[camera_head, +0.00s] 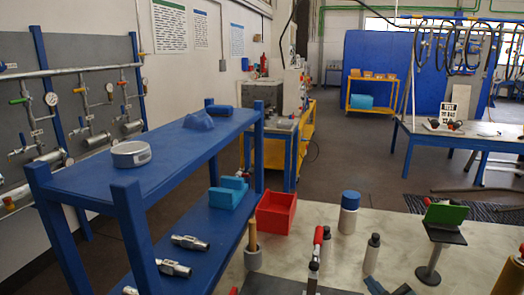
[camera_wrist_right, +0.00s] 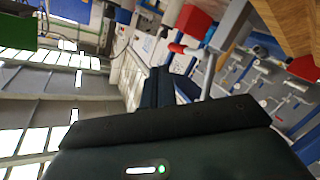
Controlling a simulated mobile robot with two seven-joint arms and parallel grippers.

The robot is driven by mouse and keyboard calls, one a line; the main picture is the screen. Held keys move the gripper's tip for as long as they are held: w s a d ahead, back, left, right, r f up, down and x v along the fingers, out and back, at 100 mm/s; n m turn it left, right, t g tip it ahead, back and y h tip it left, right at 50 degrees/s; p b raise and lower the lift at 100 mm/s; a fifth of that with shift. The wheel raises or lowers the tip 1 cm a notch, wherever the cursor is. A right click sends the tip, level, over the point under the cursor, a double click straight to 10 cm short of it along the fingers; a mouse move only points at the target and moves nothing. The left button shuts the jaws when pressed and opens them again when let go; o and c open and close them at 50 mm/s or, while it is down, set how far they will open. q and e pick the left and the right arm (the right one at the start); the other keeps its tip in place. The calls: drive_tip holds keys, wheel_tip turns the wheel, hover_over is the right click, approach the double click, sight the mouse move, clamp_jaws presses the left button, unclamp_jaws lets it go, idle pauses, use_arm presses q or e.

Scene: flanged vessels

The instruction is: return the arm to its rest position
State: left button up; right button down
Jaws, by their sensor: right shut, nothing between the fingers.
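My right gripper (camera_head: 388,287) shows only as a dark shape at the bottom edge of the head view, over the front of the pale bench. In the right wrist view its dark fingers (camera_wrist_right: 163,88) are shut with nothing between them. That view is tilted, with a red object (camera_wrist_right: 193,22) beyond the fingers and apart from them. My left gripper is in neither view.
The pale bench (camera_head: 318,222) holds a red bin (camera_head: 276,212), a blue-capped bottle (camera_head: 348,213), a dark-capped bottle (camera_head: 371,255), a red-handled tool (camera_head: 317,250) and a stand with a green screen (camera_head: 446,215). A blue shelf (camera_head: 160,163) stands at left.

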drive_tip(key=s+f+m+g+h, duration=0.1)
drive_tip(key=s+f+g, duration=0.1)
drive_tip(key=s, duration=0.3)
drive_tip(key=s+a+f+m+g+h, duration=0.1)
drive_tip(key=s+f+m+g, duration=0.1)
drive_tip(key=s, duration=0.3)
drive_tip(key=s+a+f+m+g+h, duration=0.1)
drive_tip(key=s+f+m+g, duration=0.1)
drive_tip(key=s, duration=0.3)
drive_tip(key=shift+f+g, duration=0.4)
drive_tip(key=shift+f, duration=0.45)
drive_tip(key=s+a+f+m+g+y, duration=0.15)
drive_tip(key=s+g, duration=0.45)
drive_tip(key=s, duration=0.8)
drive_tip(key=w+a+f+t+y, duration=0.2)
drive_tip(key=w+a+f+t, duration=0.4)
drive_tip(key=a+t, duration=0.1)
drive_tip(key=shift+w+f+n+y, duration=0.25)
drive_tip(key=shift+n+y, duration=0.1)
drive_tip(key=shift+n, duration=0.1)
